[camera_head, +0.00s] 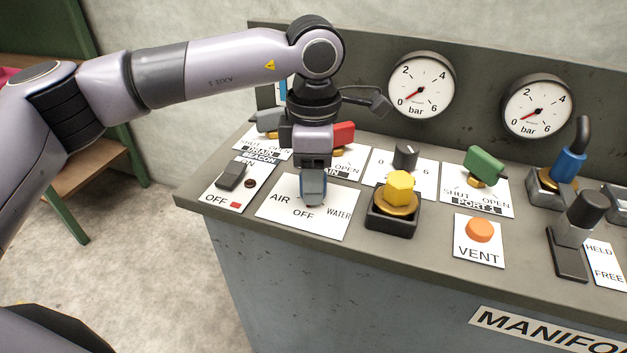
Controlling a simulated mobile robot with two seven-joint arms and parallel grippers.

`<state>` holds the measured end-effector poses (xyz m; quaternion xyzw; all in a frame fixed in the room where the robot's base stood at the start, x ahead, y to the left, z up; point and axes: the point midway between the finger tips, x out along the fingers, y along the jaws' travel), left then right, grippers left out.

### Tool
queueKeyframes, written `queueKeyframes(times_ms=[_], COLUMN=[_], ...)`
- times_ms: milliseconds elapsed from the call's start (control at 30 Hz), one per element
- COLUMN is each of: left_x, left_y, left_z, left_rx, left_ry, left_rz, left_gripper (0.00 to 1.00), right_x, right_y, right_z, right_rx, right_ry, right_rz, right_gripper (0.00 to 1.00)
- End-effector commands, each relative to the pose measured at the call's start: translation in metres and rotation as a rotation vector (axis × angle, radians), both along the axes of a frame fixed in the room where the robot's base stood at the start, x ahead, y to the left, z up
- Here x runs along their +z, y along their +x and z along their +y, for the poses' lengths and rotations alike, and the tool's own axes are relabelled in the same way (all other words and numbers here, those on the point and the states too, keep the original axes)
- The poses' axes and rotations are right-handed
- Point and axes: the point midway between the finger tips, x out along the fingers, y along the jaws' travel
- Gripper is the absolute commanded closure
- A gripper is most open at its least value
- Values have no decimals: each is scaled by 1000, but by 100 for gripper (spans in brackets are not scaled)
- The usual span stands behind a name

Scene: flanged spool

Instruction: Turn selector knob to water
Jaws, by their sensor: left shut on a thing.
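The selector plate (279,222) is a white card marked AIR at left, OFF in the middle front and WATER at right. My left gripper (313,198) points down over this plate from above. It is shut on the selector knob, which is mostly hidden by the fingers. I cannot tell from this view which label the knob points at. My right gripper is not in view.
A yellow hexagonal cap (400,187) stands just right of the plate. A beacon switch (231,176) is at left, and a red handle (343,134) is close behind my gripper. A green valve handle (484,165), orange vent button (479,230) and gauges (421,84) are further right.

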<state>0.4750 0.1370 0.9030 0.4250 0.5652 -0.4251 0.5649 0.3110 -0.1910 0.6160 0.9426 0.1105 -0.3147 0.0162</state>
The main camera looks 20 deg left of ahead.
Motion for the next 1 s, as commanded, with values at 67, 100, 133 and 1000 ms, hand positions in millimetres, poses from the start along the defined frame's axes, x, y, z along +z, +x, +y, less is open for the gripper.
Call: queueKeyframes(times_ms=[67,100,133,1000], left_x=[-2,-2,-2,0], left_y=[0,0,0,1], left_z=[-1,-1,-1,0], left_rx=[70,108,137,882], left_ry=[-3,-3,-3,-3], left_rz=[-1,-1,-1,-1], left_gripper=[87,87,87,87], right_x=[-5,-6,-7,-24], right_y=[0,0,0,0], right_z=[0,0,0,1], right_rx=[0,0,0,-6], right_ry=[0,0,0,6], right_rz=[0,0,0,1], right_gripper=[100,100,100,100])
